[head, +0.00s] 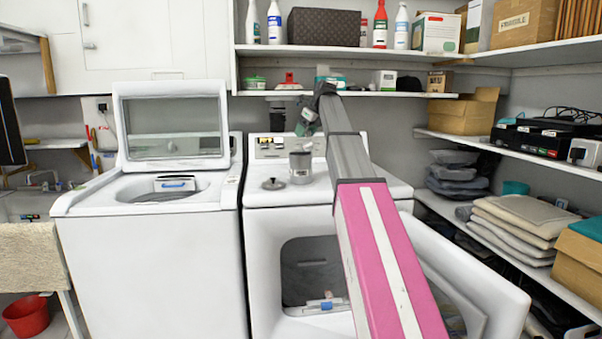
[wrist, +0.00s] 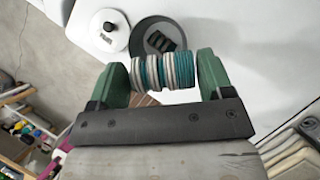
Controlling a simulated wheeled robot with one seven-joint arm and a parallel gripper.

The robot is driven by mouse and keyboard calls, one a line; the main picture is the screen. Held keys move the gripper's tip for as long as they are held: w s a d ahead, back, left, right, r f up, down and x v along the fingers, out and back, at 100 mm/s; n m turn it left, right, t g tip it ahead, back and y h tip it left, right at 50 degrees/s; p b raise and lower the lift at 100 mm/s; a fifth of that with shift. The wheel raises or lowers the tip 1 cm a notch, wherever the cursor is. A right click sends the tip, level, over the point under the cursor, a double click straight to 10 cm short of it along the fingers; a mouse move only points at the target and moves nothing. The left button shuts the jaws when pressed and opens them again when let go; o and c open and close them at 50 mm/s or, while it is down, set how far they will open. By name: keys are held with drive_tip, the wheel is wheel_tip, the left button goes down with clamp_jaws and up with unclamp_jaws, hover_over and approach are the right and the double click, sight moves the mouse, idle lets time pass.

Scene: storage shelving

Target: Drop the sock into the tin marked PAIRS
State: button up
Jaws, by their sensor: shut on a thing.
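My gripper (wrist: 162,72) is shut on a rolled sock (wrist: 163,71) with teal and pale grey stripes, held between its two green fingers. In the head view my gripper (head: 306,122) is above the dryer top, over a grey tin (head: 301,169); the sock is hard to make out there. The open tin (wrist: 136,40) shows just beyond the sock in the wrist view, with dark and greenish shapes inside. The sock hides its near part. The tin's lid (head: 273,184) lies beside it on the left, and the lid (wrist: 107,30) also shows in the wrist view. No marking is readable.
The dryer (head: 262,218) has its door (head: 478,275) open at the front. A washer (head: 150,240) with its lid raised stands to the left. Folded cloths (head: 520,222) lie on the right shelving.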

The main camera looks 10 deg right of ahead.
drive_tip(key=shift+f, duration=1.05)
drive_tip(key=o, duration=0.9)
drive_tip(key=v, duration=1)
drive_tip(key=shift+s+d+r, duration=0.15)
drive_tip(key=shift+r, duration=0.2)
drive_tip(key=shift+s, duration=0.1)
